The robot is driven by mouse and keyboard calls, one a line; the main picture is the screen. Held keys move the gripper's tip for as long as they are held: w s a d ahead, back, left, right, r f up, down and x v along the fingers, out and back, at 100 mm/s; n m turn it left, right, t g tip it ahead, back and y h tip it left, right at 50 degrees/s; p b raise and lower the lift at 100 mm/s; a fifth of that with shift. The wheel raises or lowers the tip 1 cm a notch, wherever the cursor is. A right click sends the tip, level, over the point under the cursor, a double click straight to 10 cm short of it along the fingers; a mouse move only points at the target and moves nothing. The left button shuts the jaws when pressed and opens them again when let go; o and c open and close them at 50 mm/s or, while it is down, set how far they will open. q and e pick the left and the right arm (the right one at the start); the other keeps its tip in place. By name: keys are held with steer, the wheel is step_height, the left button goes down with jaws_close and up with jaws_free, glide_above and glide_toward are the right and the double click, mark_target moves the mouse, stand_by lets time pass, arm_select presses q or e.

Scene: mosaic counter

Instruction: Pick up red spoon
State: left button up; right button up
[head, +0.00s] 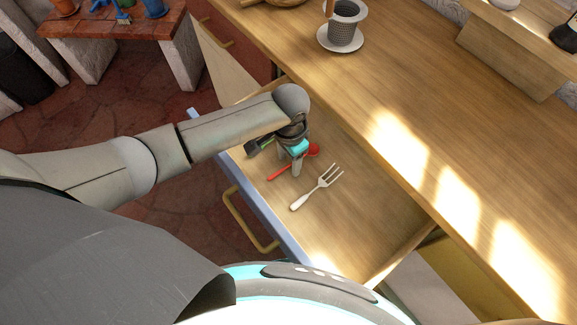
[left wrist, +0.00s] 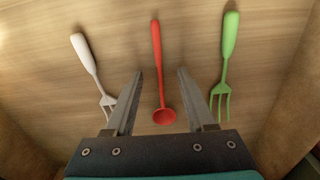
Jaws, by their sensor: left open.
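The red spoon (head: 277,173) lies in the open drawer. In the left wrist view the red spoon (left wrist: 157,60) lies with its handle pointing up the picture and its bowl near the gripper. My left gripper (head: 289,171) is over the spoon, and the fingers hide part of it in the head view. In the left wrist view my left gripper (left wrist: 159,72) is open and empty, with one finger on each side of the spoon. I cannot tell how high the fingertips are above the drawer floor. My right gripper is not in view.
A white fork (head: 317,187) lies right of the spoon in the drawer (head: 350,215). A green fork (left wrist: 225,65) lies on the spoon's other side, close to a finger. The counter (head: 400,90) overhangs the drawer's back. A mug (head: 344,20) stands on the counter.

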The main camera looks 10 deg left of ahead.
arm_select(q)
steer(key=shift+f, duration=0.2)
jaws_close()
stand_by(0.3)
